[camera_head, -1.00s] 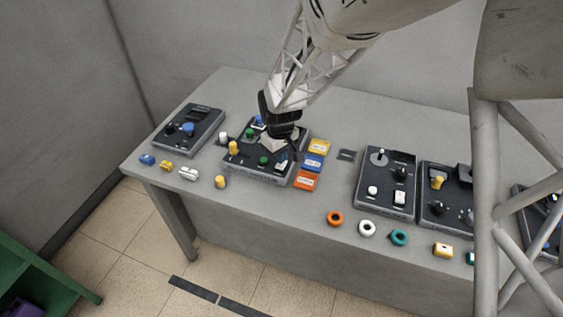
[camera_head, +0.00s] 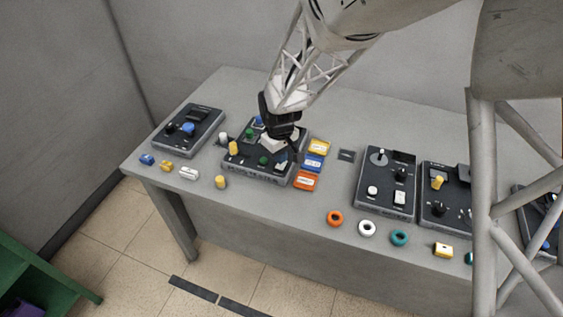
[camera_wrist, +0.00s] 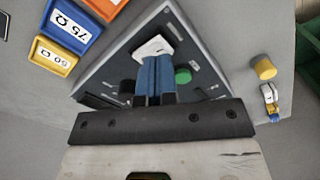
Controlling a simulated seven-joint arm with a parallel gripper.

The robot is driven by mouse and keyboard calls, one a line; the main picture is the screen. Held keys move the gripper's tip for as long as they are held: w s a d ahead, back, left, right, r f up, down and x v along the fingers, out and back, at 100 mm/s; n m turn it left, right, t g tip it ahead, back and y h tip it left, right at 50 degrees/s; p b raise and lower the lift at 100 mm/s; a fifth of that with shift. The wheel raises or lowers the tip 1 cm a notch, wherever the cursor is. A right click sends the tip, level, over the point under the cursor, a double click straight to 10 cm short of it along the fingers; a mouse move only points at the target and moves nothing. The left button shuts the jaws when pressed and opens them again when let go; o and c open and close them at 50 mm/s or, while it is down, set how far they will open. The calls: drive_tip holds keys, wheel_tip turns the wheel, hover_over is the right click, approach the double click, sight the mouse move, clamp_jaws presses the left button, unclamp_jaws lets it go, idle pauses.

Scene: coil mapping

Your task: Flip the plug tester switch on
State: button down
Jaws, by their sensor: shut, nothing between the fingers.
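The plug tester (camera_head: 234,168) is a dark box with green knobs, a yellow plug and a white part, standing left of the middle of the table. Its lettering is too small to read. My gripper (camera_head: 290,150) is shut and empty over the right part of this box. In the wrist view the blue-padded fingers of my gripper (camera_wrist: 155,62) are together, tips at a white switch-like piece (camera_wrist: 153,46) on the dark panel (camera_wrist: 185,35). I cannot tell whether they touch it. A green knob (camera_wrist: 182,75) is right of the fingers. The switch's position cannot be told.
Yellow, blue and orange bins (camera_head: 306,181) stand close to the right of the box. Other dark panels stand at the left (camera_head: 190,128) and right (camera_head: 386,180). Loose plugs and rings (camera_head: 367,228) lie along the front edge. The table's back strip is clear.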

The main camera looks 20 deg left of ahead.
sight(280, 166)
drive_tip(key=shift+f, duration=1.15)
idle(1.0)
drive_tip(key=shift+r, duration=3.5)
drive_tip(key=shift+d+r, duration=0.15)
drive_tip(key=shift+d, duration=0.05)
drive_tip(key=s+d+r+m, duration=0.2)
drive_tip(key=d+r, duration=0.3)
drive_tip(key=d, duration=0.3)
drive_tip(key=s+d+r+m+t, duration=0.1)
drive_tip(key=d+r+m, duration=0.1)
drive_tip(key=d+r, duration=0.35)
drive_tip(key=s+d+r+m, duration=0.2)
drive_tip(key=d+r, duration=0.1)
drive_tip(key=d, duration=0.6)
drive_tip(key=s+d+r+m, duration=0.2)
drive_tip(key=s+d+m, duration=0.1)
drive_tip(key=s+d, duration=0.6)
drive_tip(key=s+d+r+m+t, duration=0.1)
drive_tip(key=s+d+r+m, duration=0.2)
drive_tip(key=s+d, duration=0.6)
drive_tip(key=shift+d+r+t, duration=0.2)
drive_tip(key=shift+d+t, duration=0.05)
drive_tip(key=shift+t, duration=0.05)
